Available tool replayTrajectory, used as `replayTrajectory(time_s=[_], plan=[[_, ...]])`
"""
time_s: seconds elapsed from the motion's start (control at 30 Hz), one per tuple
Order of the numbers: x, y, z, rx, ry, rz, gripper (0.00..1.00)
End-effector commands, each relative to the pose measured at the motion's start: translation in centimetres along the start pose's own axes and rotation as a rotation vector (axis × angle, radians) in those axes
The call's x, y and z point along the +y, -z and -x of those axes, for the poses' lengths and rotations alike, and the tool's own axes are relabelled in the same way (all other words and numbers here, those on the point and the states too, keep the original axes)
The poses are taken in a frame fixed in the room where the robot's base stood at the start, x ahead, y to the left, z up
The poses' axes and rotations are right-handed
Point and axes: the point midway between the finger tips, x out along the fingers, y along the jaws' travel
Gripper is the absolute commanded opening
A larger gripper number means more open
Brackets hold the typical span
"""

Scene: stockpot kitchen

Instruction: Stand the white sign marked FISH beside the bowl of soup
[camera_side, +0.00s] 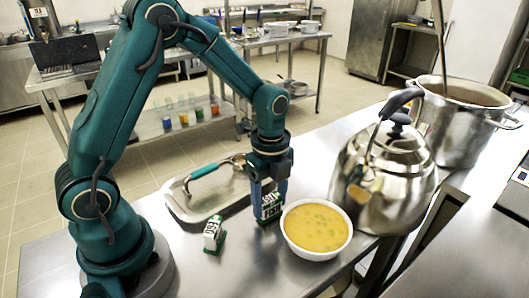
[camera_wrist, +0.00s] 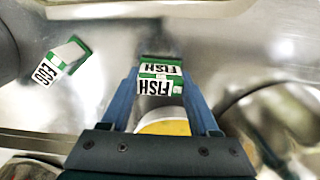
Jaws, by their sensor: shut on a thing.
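The white FISH sign (camera_side: 268,205) with a green base is upright, just left of the soup bowl (camera_side: 290,243) in the side view. My gripper (camera_side: 268,192) points straight down and is shut on it. In the wrist view the FISH sign (camera_wrist: 155,86) sits between the blue fingers of my gripper (camera_wrist: 163,100), its lettering upside down. The yellow soup (camera_wrist: 160,127) shows just below it, mostly hidden by my gripper. The sign's base is at or very near the steel table; I cannot tell whether it touches.
A white and green EGG sign (camera_side: 213,233) stands to the left, also in the wrist view (camera_wrist: 60,62). A shallow metal tray (camera_side: 183,209) with a teal handle lies behind. A steel kettle (camera_side: 385,190) and a stockpot (camera_side: 458,130) stand right of the bowl. The front table is clear.

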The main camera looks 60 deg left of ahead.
Motion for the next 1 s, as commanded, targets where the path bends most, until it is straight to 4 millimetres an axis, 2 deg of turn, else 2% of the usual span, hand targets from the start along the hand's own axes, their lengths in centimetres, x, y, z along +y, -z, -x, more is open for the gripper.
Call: replayTrajectory(time_s=[0.4, 0.43, 0.47, 0.5, 0.83, 1.0], plan=[[0.0, 0.0, -0.6, 0.000, -0.001, 0.000, 0.08], [0.0, 0.0, -0.6, 0.000, 0.000, 0.000, 0.73], [0.0, 0.0, -0.5, 0.000, 0.000, 0.000, 0.85], [0.0, 0.0, -0.5, 0.000, 0.000, 0.000, 0.92], [0.0, 0.0, -0.3, 0.000, 0.002, 0.000, 0.92], [-0.2, -0.1, 1.5, -0.001, 0.009, 0.000, 0.92]])
